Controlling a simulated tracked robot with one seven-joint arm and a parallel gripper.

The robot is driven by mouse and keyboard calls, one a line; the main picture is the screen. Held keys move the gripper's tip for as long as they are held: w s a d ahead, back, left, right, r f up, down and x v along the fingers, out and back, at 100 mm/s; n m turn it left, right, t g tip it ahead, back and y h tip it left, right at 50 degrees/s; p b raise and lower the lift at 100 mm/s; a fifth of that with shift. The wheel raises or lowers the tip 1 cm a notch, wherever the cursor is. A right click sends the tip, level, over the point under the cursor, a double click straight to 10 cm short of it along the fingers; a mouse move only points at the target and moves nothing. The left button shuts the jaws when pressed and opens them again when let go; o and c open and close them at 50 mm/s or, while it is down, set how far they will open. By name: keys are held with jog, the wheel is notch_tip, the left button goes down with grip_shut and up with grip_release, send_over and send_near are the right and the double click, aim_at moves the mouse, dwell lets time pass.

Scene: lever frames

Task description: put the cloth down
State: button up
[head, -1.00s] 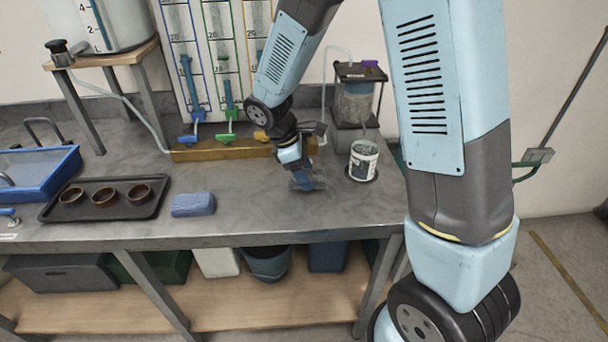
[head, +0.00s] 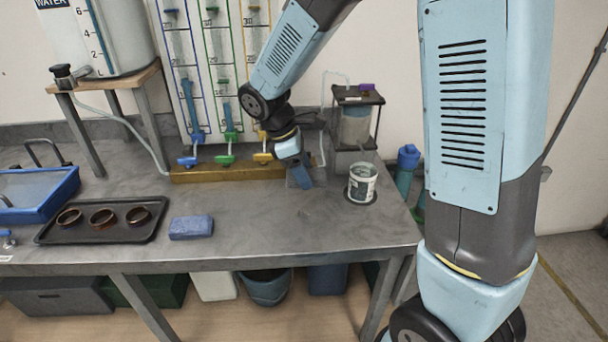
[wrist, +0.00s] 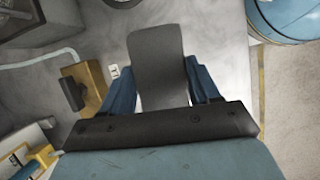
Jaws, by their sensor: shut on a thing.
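My gripper (head: 300,180) is over the right part of the grey bench, between the valve rack and the white pot.
A blue block (head: 190,228) lies on the bench, left of my gripper. A black tray (head: 75,236) with three brown bowls stands further left. The white pot (head: 362,184) is close on the right. The valve rack (head: 215,171) stands behind. The bench front centre is clear.

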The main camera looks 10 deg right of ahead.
dwell(0.4)
jog(key=s+a+r+n, duration=0.1)
jog(key=s+a+r, duration=0.2)
jog(key=s, duration=0.6)
jog(key=s+a+r, duration=0.2)
jog(key=s+a, duration=0.2)
jog(key=s, duration=0.5)
send_over(258, 227)
jog(key=s, duration=0.1)
jog(key=f, duration=0.5)
jog(key=a+f, duration=0.1)
jog(key=f, duration=0.2)
jog(key=shift+s+f, duration=0.1)
jog(key=shift+s, duration=0.05)
jog(key=shift+w+a+f, duration=0.25)
jog(key=shift+w+f, duration=0.25)
jog(key=shift+f, duration=0.25)
jog(key=shift+w+f, duration=0.1)
jog(key=shift+f, duration=1.45)
